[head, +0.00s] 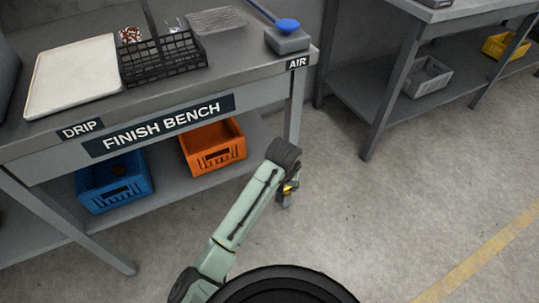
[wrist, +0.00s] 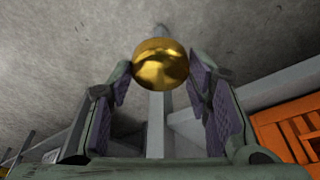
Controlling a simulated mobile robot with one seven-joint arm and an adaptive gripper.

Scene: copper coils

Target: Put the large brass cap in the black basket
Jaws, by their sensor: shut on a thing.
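The large brass cap (wrist: 161,64) is a shiny golden round piece between the fingertips of my gripper (wrist: 160,84) in the wrist view. The gripper is shut on it. In the head view my gripper (head: 289,193) hangs off the right end of the finish bench, below its top, with a bit of gold showing.
A white tray (head: 72,80) lies left of the basket. A grey block with a blue-headed tool (head: 287,36) stands at the bench's right end. Orange (head: 213,146) and blue (head: 115,183) crates sit on the lower shelf. Floor right of the bench is clear.

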